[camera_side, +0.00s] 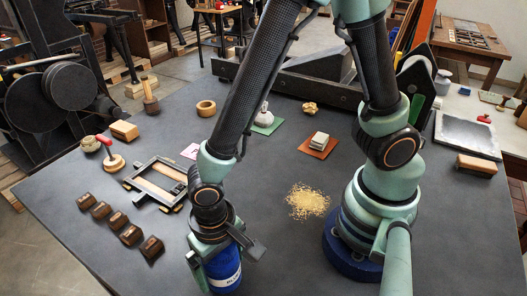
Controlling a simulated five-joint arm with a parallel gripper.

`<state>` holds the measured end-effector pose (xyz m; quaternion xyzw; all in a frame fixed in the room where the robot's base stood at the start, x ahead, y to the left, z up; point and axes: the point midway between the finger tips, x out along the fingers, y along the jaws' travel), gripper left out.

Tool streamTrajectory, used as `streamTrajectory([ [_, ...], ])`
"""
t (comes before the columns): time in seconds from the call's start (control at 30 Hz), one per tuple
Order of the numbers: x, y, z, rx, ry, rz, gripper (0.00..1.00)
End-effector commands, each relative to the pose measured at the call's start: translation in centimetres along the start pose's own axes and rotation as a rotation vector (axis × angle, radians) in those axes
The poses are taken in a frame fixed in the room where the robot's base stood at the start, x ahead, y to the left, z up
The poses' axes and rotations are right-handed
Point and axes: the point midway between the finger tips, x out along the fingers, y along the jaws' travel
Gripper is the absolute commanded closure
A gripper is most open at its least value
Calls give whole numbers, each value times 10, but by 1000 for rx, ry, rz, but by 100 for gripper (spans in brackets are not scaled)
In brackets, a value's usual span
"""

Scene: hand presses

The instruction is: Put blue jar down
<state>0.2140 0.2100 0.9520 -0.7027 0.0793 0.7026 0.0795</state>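The blue jar (226,270) is at the bottom of the picture, directly under my gripper (218,256). It has a blue body and a white label band with dark lettering, only partly visible. My gripper points down and appears closed around the upper part of the jar, with a pale green finger along its left side. The jar looks roughly upright. Its top is hidden by the gripper. I cannot tell whether its base touches the dark table (120,265) or hangs just above it.
Several dark type blocks (118,222) lie left of the jar. Yellowish crumbs (307,201) lie right. A brown card with a pale stack (318,143) sits farther back. The table's front-left is clear.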

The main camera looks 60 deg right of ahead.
Motion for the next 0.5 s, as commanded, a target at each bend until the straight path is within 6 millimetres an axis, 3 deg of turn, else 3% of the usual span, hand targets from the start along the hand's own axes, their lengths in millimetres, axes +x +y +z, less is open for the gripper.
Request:
streamTrajectory([
  [0.17,-11,-1,-1,0,2,-3,0],
  [0.5,-64,-1,-1,0,4,-6,0],
])
